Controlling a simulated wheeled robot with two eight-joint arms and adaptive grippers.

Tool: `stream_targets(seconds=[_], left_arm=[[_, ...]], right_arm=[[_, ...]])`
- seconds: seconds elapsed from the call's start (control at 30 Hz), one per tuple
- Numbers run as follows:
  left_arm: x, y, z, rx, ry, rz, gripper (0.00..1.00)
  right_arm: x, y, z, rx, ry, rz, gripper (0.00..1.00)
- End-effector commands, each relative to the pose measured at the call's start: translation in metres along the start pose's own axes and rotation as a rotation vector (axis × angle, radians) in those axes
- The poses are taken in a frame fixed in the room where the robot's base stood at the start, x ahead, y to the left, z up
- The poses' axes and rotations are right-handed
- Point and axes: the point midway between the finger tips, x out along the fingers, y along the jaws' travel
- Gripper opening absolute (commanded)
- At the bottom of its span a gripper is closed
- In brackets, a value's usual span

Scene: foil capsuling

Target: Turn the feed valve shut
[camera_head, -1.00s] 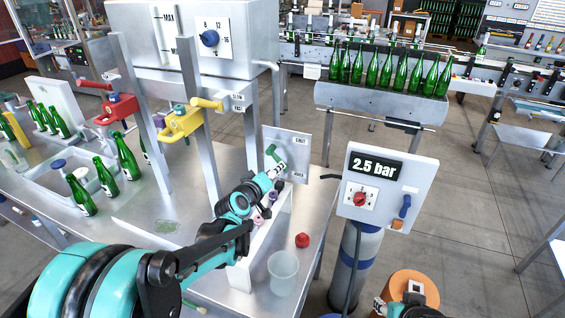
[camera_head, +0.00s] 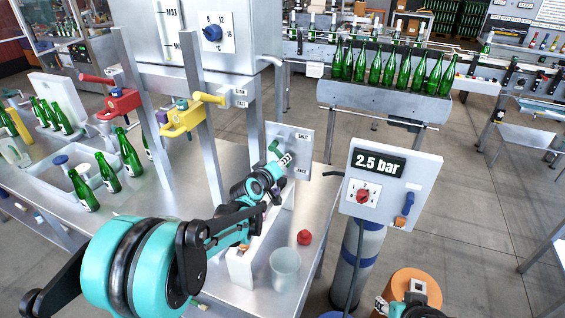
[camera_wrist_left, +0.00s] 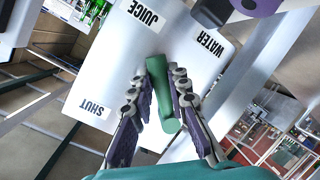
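The feed valve's green handle (camera_head: 273,147) stands out from a pale panel (camera_head: 301,150) at the table's far right corner. In the left wrist view, the green handle (camera_wrist_left: 164,88) lies between my gripper's two fingers, in front of the panel marked SHUT, JUICE and WATER (camera_wrist_left: 125,75). My left gripper (camera_wrist_left: 165,75) looks closed on the handle, a fingertip on either side. In the head view my left gripper (camera_head: 285,160) is at the handle. The end of my right arm (camera_head: 416,290) shows at the bottom edge; its fingers cannot be made out.
A box reading 2.5 bar (camera_head: 388,185) stands right of the table. A red knob-like piece (camera_head: 304,237) and a clear cup (camera_head: 285,268) are on the table's right side. Yellow (camera_head: 186,118) and red (camera_head: 120,102) taps and green bottles (camera_head: 107,172) are at left.

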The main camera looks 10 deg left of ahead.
Motion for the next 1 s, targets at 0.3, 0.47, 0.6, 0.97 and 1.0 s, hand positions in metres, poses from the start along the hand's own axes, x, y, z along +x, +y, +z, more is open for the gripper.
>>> stream_targets(seconds=[0.3, 0.47, 0.6, 0.97, 1.0], left_arm=[[-0.001, 0.003, -0.001, -0.047, -0.009, 0.009, 0.0], [-0.002, 0.008, -0.001, -0.133, -0.027, 0.027, 0.0], [-0.004, 0.014, -0.003, -0.239, -0.049, 0.048, 0.0], [-0.008, 0.029, -0.009, -0.531, -0.108, 0.107, 0.0], [-0.008, 0.03, -0.01, -0.558, -0.113, 0.113, 0.0]], right_arm=[[-0.001, 0.0, -0.001, 0.0, 0.0, 0.0, 0.4], [-0.002, 0.0, -0.001, 0.0, 0.0, 0.0, 0.4], [-0.003, 0.0, -0.002, 0.0, 0.0, 0.0, 0.4], [-0.005, 0.0, -0.003, 0.0, 0.0, 0.0, 0.4], [-0.005, 0.0, -0.003, 0.0, 0.0, 0.0, 0.4]])
